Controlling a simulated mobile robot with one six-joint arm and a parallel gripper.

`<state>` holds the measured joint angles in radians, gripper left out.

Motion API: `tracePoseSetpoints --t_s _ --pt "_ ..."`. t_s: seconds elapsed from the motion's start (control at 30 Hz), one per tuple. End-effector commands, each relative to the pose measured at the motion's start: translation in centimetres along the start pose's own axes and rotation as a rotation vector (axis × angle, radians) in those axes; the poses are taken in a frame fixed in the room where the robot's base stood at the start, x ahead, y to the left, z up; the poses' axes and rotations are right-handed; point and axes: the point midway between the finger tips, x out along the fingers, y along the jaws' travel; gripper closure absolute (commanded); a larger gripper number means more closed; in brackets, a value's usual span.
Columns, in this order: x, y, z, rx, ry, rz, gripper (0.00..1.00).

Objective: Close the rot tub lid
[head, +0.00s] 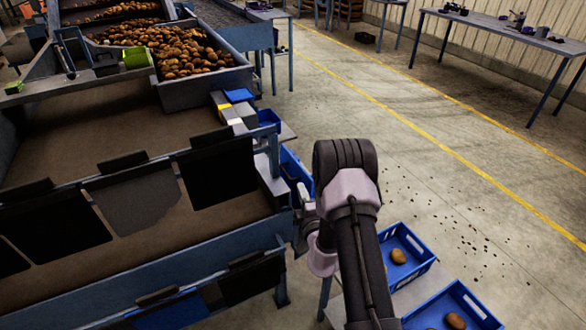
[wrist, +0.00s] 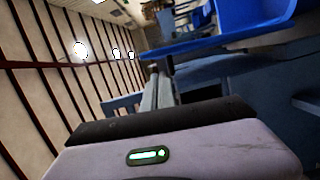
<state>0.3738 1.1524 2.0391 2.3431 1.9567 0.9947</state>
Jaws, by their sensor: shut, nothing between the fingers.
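I cannot make out the rot tub or its lid for certain in either view. My gripper (wrist: 155,72) shows in the wrist view as narrow grey fingers, closed together beyond the pale housing with a green light. Nothing is between the fingers. In the head view my bent arm stands at the lower middle, beside the grader's right end, and hides part of what is behind it. The gripper's tips cannot be made out there. In the wrist view a blue container (wrist: 245,25) is at the upper right, apart from the fingers; I cannot tell which container it is.
The grader's blue frame (head: 190,250) fills the left, with dark flaps (head: 215,170) along it. Potatoes (head: 180,50) heap at the back. Blue crates (head: 425,262) (head: 478,292), each with a potato, stand at the lower right. Floor (head: 450,165) is open to the right; a bench (head: 510,32) stands far back.

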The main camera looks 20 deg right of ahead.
Motion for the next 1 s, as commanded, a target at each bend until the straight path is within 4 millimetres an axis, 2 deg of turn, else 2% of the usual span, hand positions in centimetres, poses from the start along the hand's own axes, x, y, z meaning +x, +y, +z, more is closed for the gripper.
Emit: tracePoseSetpoints --t_s 0.2,0.4,0.6,1.0 --pt "4.6 -0.1 -0.1 -0.002 0.004 0.003 1.0" --pt "7.2 -0.1 -0.1 -0.002 0.004 0.001 1.0" --pt "7.9 0.0 -0.2 -0.002 0.003 -0.001 1.0" --pt "7.2 0.2 0.5 0.02 0.002 -0.006 1.0"
